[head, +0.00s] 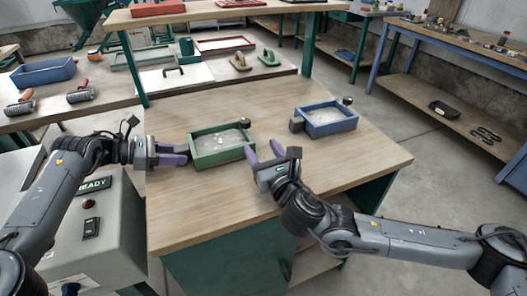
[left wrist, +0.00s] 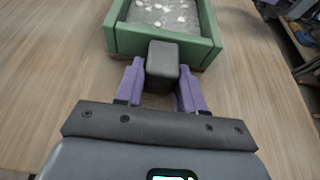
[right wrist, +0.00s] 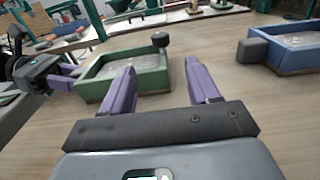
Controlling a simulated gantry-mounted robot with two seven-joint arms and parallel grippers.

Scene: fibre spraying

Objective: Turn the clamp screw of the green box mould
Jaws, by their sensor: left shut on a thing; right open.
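The green box mould (head: 225,158) stands on the wooden table and holds grey material with pale flecks. A grey block (left wrist: 162,58) juts from its near wall in the left wrist view. My left gripper (left wrist: 160,82) is shut on this block, one purple finger on each side. A dark round knob (head: 245,122) sits at the mould's far right corner; it also shows in the right wrist view (right wrist: 160,40) and looks like the clamp screw. My right gripper (head: 265,155) is open and empty, just right of the mould, with the knob beyond its fingers.
A blue box mould (head: 332,128) with a similar block (head: 297,125) and knob (head: 347,101) stands to the right on the same table. A raised shelf (head: 220,12) is behind. A grey control box (head: 110,240) stands at the left. The table's front and right are bare.

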